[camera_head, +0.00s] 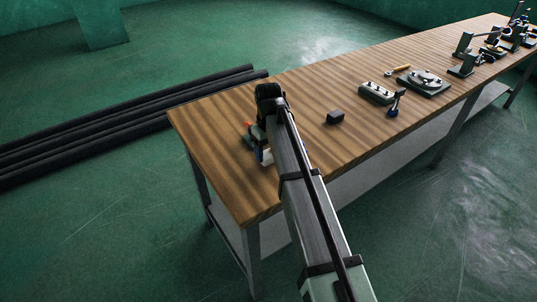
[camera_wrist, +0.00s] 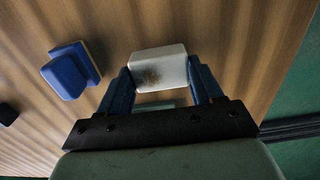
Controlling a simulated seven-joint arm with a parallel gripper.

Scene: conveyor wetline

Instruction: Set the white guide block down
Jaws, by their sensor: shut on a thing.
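The white guide block (camera_wrist: 158,64) sits between the two blue fingers of my gripper (camera_wrist: 160,80) in the wrist view. The fingers press on its two sides, and its near face has a dark brownish smudge. In the head view a small pale part of the block (camera_head: 267,156) shows beside the gripper, over the near left end of the wooden table. My arm hides much of the gripper and block there. I cannot tell whether the block touches the tabletop or hangs just above it.
A blue block (camera_wrist: 70,70) lies left of the gripper in the wrist view. A dark block (camera_head: 335,117) stands on the wooden table (camera_head: 225,120) right of my arm. Grey fixtures (camera_head: 424,82) stand farther along. Black bars (camera_head: 130,115) lie beyond the table's left end.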

